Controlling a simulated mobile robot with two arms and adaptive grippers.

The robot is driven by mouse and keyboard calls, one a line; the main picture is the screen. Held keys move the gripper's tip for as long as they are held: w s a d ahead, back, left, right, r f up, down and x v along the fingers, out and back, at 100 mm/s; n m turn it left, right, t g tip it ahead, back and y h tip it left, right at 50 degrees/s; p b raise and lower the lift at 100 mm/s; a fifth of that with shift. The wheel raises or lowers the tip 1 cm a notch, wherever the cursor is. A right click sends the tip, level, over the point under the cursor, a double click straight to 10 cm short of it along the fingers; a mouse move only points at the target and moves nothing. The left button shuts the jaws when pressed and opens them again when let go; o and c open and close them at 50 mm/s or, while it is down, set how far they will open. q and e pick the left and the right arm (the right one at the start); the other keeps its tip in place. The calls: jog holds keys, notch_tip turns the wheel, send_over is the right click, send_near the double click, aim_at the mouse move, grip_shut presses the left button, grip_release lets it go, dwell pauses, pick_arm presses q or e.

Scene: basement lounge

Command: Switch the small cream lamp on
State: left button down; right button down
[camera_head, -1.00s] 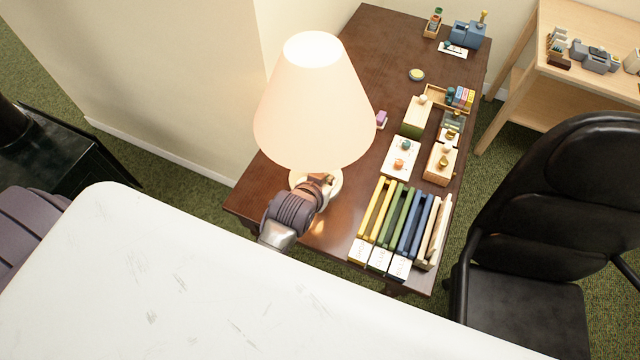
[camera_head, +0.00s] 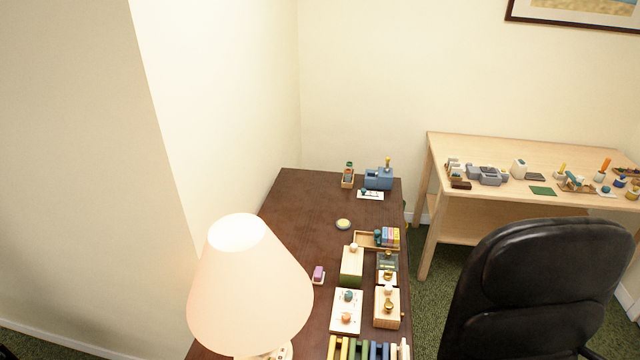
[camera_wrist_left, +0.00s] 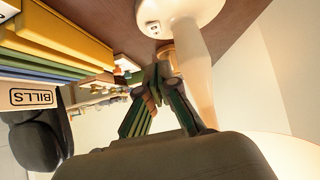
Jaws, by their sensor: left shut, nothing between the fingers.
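The small cream lamp (camera_head: 250,290) stands on the dark brown desk, at the bottom of the head view. Its shade looks bright and glowing in both views. In the left wrist view its round base (camera_wrist_left: 205,12) is at the top, with the pale stem (camera_wrist_left: 192,75) beside my fingers. A small dark-marked part (camera_wrist_left: 153,29) shows on the base. My left gripper (camera_wrist_left: 162,72) is shut and empty, close to the stem and base; I cannot tell whether it touches them. It is out of the head view. My right gripper is in neither view.
The desk (camera_head: 300,215) holds wooden boxes (camera_head: 352,268), a purple block (camera_head: 318,273), and colored files (camera_head: 365,348) near the lamp. A black chair (camera_head: 525,285) stands to the right. A light wooden table (camera_head: 500,150) is behind it. Walls bound the desk's left and back.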

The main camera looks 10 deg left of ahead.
pick_arm(q)
jog(key=s+a+r+m+g, duration=0.1)
jog(key=s+a+g, duration=0.15)
jog(key=s, duration=0.55)
jog(key=s+a+r+m+g, duration=0.15)
jog(key=s+g, duration=0.25)
jog(key=s, duration=0.5)
notch_tip(320, 180, down, 28)
jog(key=s+g, duration=0.1)
jog(key=s, duration=0.1)
jog(key=s+a+f+g, duration=0.1)
jog(key=s+a+f, duration=0.2)
jog(key=s+f, duration=1.1)
jog(key=shift+s+a+f, duration=0.2)
jog(key=shift+s+f, duration=0.05)
jog(key=shift+s, duration=0.6)
jog(key=shift+n+g, duration=0.25)
